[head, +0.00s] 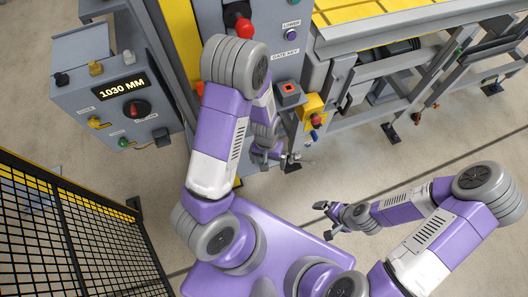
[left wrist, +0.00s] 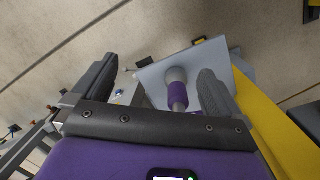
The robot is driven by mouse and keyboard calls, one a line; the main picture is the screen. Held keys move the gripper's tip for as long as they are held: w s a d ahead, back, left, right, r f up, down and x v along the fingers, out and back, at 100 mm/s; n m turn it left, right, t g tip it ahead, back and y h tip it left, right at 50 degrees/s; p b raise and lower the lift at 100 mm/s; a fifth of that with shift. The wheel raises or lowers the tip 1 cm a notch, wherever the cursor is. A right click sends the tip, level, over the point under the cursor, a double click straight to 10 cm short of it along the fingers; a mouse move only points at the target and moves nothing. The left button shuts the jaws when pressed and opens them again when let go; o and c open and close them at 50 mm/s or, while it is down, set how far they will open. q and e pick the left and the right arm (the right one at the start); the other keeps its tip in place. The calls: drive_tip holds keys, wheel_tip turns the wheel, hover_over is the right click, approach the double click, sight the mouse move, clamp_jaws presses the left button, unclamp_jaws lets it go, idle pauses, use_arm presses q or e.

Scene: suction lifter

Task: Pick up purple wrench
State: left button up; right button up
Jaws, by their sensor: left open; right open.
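In the left wrist view a piece with a rounded grey end and a purple shaft (left wrist: 178,95) stands over a pale grey plate (left wrist: 150,75). It lies between my open left fingers, nearer the right one, and its lower end is hidden by the gripper body. I cannot tell for sure that it is the purple wrench. No wrench can be made out in the head view. My left gripper (head: 287,158) is beside the grey cabinet, partly hidden by my arm. It shows open and empty in the left wrist view (left wrist: 158,66). My right gripper (head: 328,217) is open and empty above the floor.
A grey cabinet (head: 215,12) with a red knob (head: 238,22) stands ahead. A control box (head: 118,85) reading 1030 MM is at the left. A black mesh fence (head: 75,235) is at lower left. A conveyor frame (head: 400,75) fills the upper right.

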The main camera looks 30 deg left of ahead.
use_arm(q)
drive_tip(key=w+a+r+n, duration=0.2)
drive_tip(key=w+a+r+n+t+y, duration=0.1)
drive_tip(key=w+a+r+n, duration=0.1)
drive_tip(key=w+a, duration=0.1)
drive_tip(key=shift+w+r, duration=0.1)
drive_tip(key=shift+w, duration=0.15)
drive_tip(key=shift+a+f+n, duration=0.15)
drive_tip(key=shift+f+n, duration=0.15)
drive_tip(key=shift+f+b, duration=0.55)
drive_tip(key=shift+f, duration=0.4)
drive_tip(key=f, duration=0.1)
drive_tip(key=f+b, duration=0.1)
drive_tip(key=f, duration=0.1)
drive_tip(key=f+b, duration=0.1)
drive_tip(key=f, duration=0.1)
drive_tip(key=shift+s+f, duration=0.1)
drive_tip(key=shift+s, duration=0.2)
drive_tip(key=shift+d, duration=0.2)
drive_tip(key=shift+c, duration=0.2)
drive_tip(key=c, duration=1)
